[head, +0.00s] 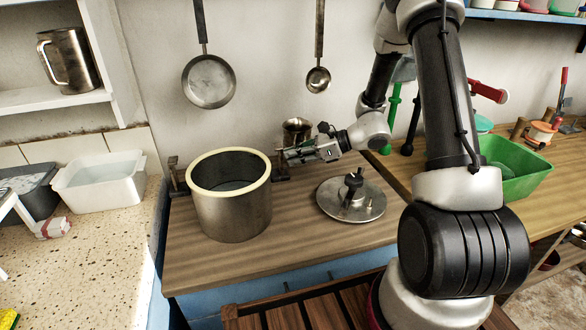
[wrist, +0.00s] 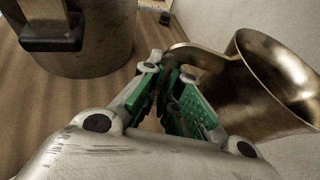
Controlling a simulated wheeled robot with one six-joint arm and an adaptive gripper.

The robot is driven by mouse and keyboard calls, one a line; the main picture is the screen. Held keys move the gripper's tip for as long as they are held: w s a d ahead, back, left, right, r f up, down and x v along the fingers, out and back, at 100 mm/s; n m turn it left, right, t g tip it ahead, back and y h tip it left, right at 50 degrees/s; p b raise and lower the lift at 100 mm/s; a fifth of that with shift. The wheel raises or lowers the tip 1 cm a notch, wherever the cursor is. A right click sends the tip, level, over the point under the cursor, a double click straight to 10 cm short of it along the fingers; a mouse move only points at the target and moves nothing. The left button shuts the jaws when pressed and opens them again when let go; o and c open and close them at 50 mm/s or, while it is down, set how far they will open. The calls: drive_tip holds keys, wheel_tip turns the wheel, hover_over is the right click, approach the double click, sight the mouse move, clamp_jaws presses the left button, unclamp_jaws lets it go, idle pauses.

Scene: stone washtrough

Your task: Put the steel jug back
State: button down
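A bronze-toned metal jug (head: 297,130) stands against the wall at the back of the wooden counter, behind the big pot. In the wrist view the jug (wrist: 275,85) looks tilted at the right, its handle curving towards the fingers. My gripper (head: 284,156) reaches in from the right, low, in front of the jug. In the wrist view my gripper (wrist: 168,88) has its green-padded fingers close together, with the jug's handle between them; their exact contact is partly hidden. A similar steel mug (head: 72,60) with a handle stands on the left wall shelf.
A large steel pot (head: 232,212) stands open just left of my gripper, and its lid (head: 350,210) lies to the right. A pan (head: 208,82) and a ladle (head: 318,78) hang above. A white tub (head: 104,184) and a green basin (head: 520,170) stand at the sides.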

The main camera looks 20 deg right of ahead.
drive_tip(key=shift+f, duration=2.15)
drive_tip(key=shift+f, duration=0.1)
drive_tip(key=c, duration=1.6)
unclamp_jaws()
drive_tip(key=shift+c, duration=0.2)
